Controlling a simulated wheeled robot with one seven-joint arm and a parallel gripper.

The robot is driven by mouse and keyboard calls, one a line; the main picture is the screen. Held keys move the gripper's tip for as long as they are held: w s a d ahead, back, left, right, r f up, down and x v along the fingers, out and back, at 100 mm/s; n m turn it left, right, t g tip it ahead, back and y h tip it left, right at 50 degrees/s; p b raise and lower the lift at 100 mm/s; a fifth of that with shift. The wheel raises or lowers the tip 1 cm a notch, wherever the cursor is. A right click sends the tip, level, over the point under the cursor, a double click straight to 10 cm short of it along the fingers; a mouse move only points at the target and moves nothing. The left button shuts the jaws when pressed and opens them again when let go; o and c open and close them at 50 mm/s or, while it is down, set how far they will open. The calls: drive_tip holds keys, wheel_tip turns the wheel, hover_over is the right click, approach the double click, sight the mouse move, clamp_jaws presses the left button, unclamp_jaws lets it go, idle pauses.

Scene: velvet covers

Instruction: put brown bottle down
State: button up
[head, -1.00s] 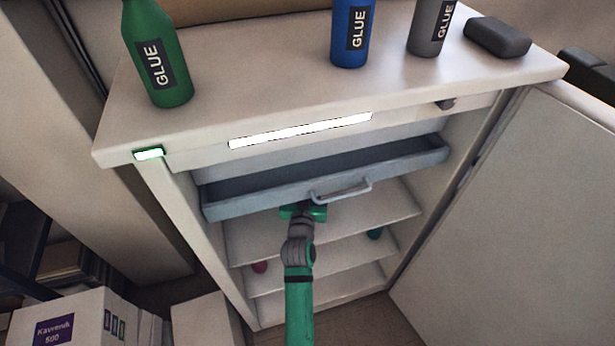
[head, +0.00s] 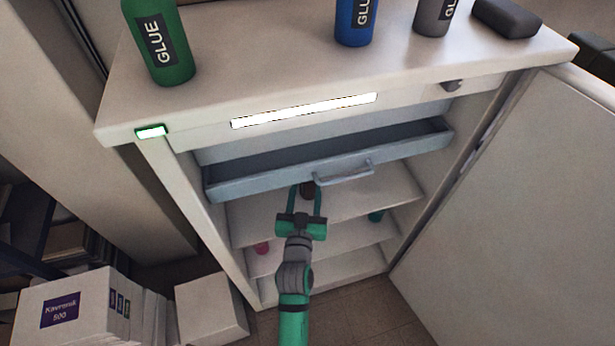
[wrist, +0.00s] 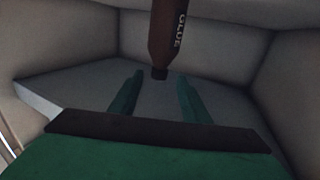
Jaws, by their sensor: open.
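The brown bottle (wrist: 166,35) shows in the wrist view just beyond my fingertips, with its narrow dark end toward me and a GLUE label on its side. In the head view only a small dark part of the bottle (head: 307,189) shows, below the open drawer, at the upper shelf (head: 262,212) of the cabinet. My gripper (head: 309,187) is open, its two green fingers spread and pointing into the shelf space. In the wrist view a clear gap lies between the fingers (wrist: 160,80). The drawer hides most of the bottle in the head view.
The grey drawer (head: 250,178) is pulled out above my gripper. The cabinet door (head: 520,190) stands open on the right. A green bottle (head: 160,45), blue bottle (head: 355,20) and grey bottle (head: 433,17) stand on top. White boxes (head: 75,305) are at lower left.

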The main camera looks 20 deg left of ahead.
drive_tip(key=s+d+f+m+g+h, duration=0.1)
drive_tip(key=s+d+f, duration=0.3)
drive_tip(key=s, duration=0.6)
drive_tip(key=s+d+f+h, duration=0.1)
drive_tip(key=s+d+f, duration=0.3)
drive_tip(key=s, duration=0.6)
drive_tip(key=s+d+r+h, duration=0.1)
drive_tip(key=s+d, duration=0.3)
drive_tip(key=s, duration=0.4)
drive_tip(key=s+d+r+m+g, duration=0.1)
drive_tip(key=s+d+r, duration=0.3)
drive_tip(key=s, duration=0.4)
drive_tip(key=shift+s+r+h, duration=0.2)
drive_tip(key=shift+s+h, duration=0.2)
drive_tip(key=shift+c, duration=0.3)
drive_tip(key=shift+c, duration=1.2)
